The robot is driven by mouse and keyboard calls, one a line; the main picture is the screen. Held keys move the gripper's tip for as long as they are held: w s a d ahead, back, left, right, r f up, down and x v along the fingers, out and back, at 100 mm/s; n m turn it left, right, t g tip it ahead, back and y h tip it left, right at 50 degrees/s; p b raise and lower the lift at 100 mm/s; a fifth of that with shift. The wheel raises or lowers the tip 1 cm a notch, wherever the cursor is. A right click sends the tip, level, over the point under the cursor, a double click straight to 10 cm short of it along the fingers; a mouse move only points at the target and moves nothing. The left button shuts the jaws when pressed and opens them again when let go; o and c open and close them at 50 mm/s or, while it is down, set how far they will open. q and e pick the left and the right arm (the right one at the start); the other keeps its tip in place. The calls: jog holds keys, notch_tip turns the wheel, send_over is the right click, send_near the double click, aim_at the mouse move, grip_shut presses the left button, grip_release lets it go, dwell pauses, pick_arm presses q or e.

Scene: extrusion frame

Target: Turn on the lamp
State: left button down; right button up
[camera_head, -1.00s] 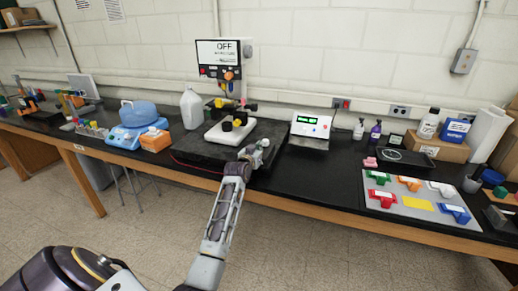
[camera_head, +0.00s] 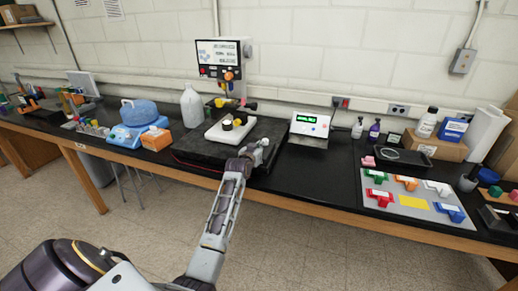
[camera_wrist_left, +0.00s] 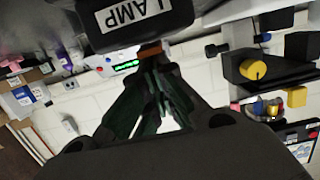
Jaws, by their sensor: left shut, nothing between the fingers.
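A black block with a white LAMP label (camera_wrist_left: 130,20) fills the top of the left wrist view, close to my fingertips. I cannot tell whether they touch it. In the head view, a device with a white base (camera_head: 218,132), black parts and yellow ends stands on a dark slab. My left gripper (camera_head: 264,148) is at its front right, over the slab's front edge. In the left wrist view the fingers (camera_wrist_left: 150,58) are together with nothing between them. The wall screen (camera_head: 217,50) shows several lines of text. My right gripper is not in view.
A white instrument with a green display (camera_head: 310,124) stands to the right of the slab (camera_head: 192,146). A white jug (camera_head: 191,108) and an orange box (camera_head: 156,139) are to the left. A grey tray with coloured pieces (camera_head: 388,208) lies at the right.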

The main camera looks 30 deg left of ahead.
pick_arm(q)
jog(key=shift+w+r+p, duration=0.15)
jog(key=shift+r+p, duration=0.6)
jog(key=shift+r, duration=0.2)
jog(key=shift+w+r+p, duration=0.1)
jog(key=shift+r+p, duration=0.65)
jog(key=shift+r, duration=0.2)
jog(key=shift+s+r, duration=0.1)
jog(key=shift+v, duration=0.95)
jog(key=r+b+v, duration=0.1)
jog(key=v, duration=0.6)
jog(key=shift+s+r, duration=0.25)
jog(key=shift+r, duration=0.05)
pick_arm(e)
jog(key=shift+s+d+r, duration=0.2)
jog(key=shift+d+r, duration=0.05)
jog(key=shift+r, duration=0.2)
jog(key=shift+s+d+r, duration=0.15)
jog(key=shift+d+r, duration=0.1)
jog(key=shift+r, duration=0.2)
